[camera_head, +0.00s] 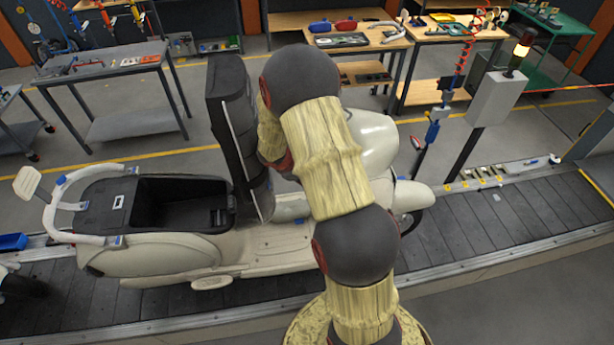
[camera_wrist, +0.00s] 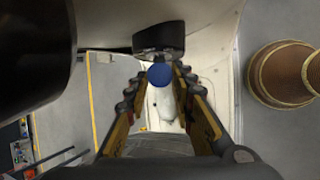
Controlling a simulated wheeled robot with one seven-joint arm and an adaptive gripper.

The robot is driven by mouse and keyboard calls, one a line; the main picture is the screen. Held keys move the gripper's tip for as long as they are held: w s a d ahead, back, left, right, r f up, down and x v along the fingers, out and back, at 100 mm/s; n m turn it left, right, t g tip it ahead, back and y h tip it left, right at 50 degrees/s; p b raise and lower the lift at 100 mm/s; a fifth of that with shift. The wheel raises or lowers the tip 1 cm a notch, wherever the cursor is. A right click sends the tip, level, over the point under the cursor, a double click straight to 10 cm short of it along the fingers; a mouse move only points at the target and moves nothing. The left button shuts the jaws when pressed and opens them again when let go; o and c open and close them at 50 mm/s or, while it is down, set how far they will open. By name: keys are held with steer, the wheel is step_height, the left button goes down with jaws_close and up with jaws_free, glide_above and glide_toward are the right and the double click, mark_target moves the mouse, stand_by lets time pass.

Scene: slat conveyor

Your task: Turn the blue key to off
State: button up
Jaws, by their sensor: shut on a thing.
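The blue key (camera_wrist: 159,75) shows in the wrist view as a round blue head, close to a dark round part (camera_wrist: 158,41) on the cream scooter front. My gripper (camera_wrist: 160,82) has a finger on each side of the key head and is shut on it. The angle of the key and any off mark cannot be made out. In the head view the cream scooter (camera_head: 160,252) stands on the slat conveyor, its seat (camera_head: 232,130) tipped up. There my arm hides the key and my gripper.
The slat conveyor (camera_head: 470,225) runs across the head view. Behind it stand a grey table (camera_head: 100,68), a wooden bench (camera_head: 360,42) and a post with a grey box (camera_head: 497,98). The open seat bin (camera_head: 180,205) is left of my arm.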

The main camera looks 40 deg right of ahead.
steer(key=shift+w+d+n+g+y, duration=0.1)
steer(key=shift+n+g+y, duration=0.3)
steer(key=shift+g+y, duration=0.3)
steer(key=o, duration=1.1)
steer(key=shift+r, duration=0.1)
steer(key=shift+h, duration=0.3)
